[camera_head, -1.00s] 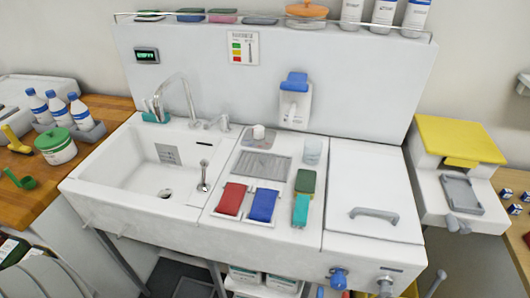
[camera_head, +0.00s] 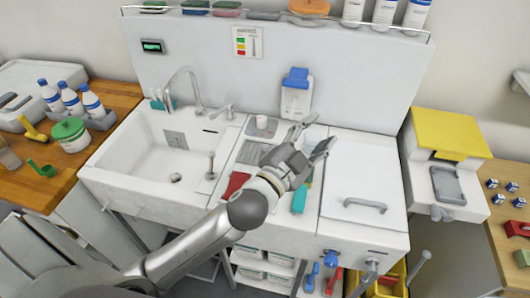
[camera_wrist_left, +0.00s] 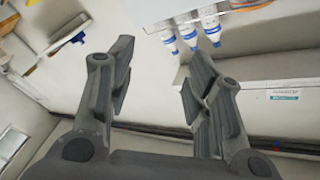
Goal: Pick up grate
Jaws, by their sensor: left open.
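A grey ridged plate that looks like the grate (camera_head: 248,154) lies flat on the counter right of the sink. My left arm and gripper cover its right part. My left gripper (camera_head: 317,136) is open and empty, above the counter to the right of the plate, with its fingers pointing toward the back wall. In the left wrist view the two fingers of the left gripper (camera_wrist_left: 160,65) stand apart with nothing between them. The grate does not show in that view. My right gripper is in no view.
A red cloth (camera_head: 235,184) and a teal-handled tool (camera_head: 299,200) lie in front. The sink (camera_head: 165,165) is left; a white lid with handle (camera_head: 365,205) is right. The blue-topped dispenser (camera_head: 296,92) hangs behind.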

